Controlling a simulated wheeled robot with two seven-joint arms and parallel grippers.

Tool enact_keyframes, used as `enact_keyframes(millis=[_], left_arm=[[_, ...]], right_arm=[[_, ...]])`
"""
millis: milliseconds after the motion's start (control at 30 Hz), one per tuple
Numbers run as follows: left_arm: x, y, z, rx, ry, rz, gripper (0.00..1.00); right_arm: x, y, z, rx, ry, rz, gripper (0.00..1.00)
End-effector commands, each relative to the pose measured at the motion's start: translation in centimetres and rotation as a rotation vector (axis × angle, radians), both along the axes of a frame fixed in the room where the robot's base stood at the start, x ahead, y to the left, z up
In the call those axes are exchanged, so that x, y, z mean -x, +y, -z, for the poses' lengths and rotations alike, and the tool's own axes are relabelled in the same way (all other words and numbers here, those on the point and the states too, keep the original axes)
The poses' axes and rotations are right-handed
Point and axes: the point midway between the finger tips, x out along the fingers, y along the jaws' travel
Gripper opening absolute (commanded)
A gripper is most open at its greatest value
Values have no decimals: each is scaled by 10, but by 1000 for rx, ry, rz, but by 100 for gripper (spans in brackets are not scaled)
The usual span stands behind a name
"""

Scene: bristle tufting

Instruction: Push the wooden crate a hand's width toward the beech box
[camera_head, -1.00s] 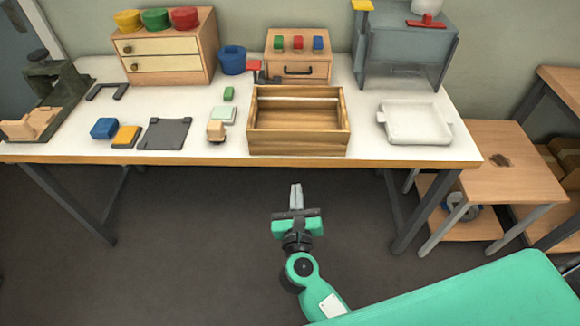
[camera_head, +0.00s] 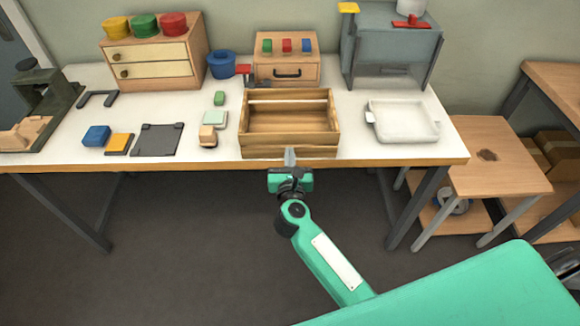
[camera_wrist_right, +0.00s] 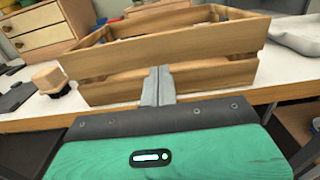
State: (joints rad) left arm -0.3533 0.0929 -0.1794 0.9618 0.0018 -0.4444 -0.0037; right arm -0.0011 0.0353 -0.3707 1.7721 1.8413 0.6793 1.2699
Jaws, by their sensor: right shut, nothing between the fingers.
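The wooden crate (camera_head: 290,148) stands open and empty near the table's front edge. It also shows in the right wrist view (camera_wrist_right: 200,50). Directly behind it is a small beech-coloured box (camera_head: 262,72) with a black handle and red, green and blue blocks on top; a narrow gap lies between them. My right gripper (camera_head: 290,156) is shut and empty, its fingertips at the middle of the crate's front side. The wrist view shows the fingertips (camera_wrist_right: 158,84) low against the front slats; I cannot tell whether they touch. My left gripper is out of view.
A white tray (camera_head: 405,138) stands right of the crate, and small blocks (camera_head: 214,118) lie to its left. A blue cup (camera_head: 222,66) and a grey stand (camera_head: 390,62) flank the box. The table's front edge (camera_head: 180,165) lies under my right gripper.

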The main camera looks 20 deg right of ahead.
Motion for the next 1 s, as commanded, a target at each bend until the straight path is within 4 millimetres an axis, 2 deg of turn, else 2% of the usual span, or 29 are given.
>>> enact_keyframes(millis=[200,600,667,867,1000], left_arm=[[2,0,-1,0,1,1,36],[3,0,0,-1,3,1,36],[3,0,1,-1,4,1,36],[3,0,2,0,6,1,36],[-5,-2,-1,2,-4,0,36]], right_arm=[[-13,-3,0,1,0,0,0],[-17,-5,0,0,0,1,0],[-26,-7,0,0,-1,3,0],[-70,-20,0,-2,-2,3,0],[-93,-27,1,0,0,2,0]])
